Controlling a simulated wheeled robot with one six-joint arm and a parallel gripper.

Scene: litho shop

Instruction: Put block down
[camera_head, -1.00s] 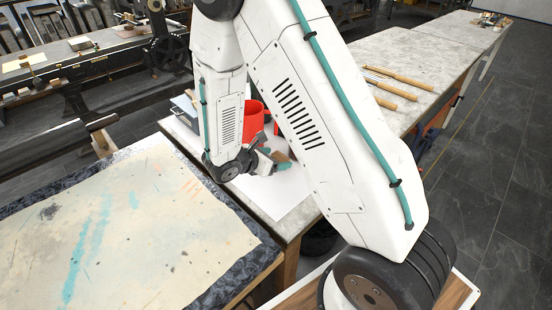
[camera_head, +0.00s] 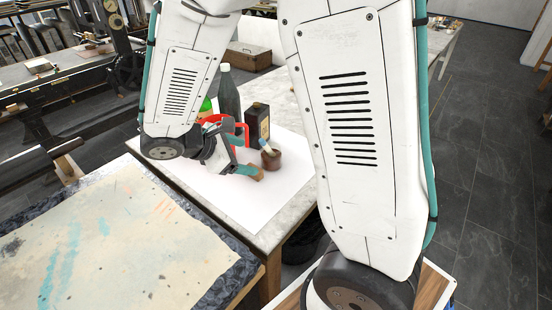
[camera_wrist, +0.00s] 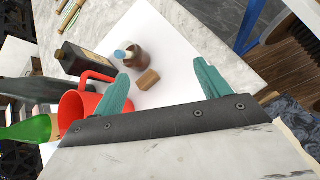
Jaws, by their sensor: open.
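The small brown wooden block (camera_wrist: 147,79) rests on the white paper (camera_wrist: 170,30), just beyond my fingertips and nearer the left finger in the wrist view. It also shows in the head view (camera_head: 257,174), beside a teal fingertip. My gripper (camera_wrist: 161,72) is open, with its two teal fingers apart and no visible grip on the block. In the head view my gripper (camera_head: 248,169) is low over the paper, partly hidden by its own wrist.
The paper's front part is clear.

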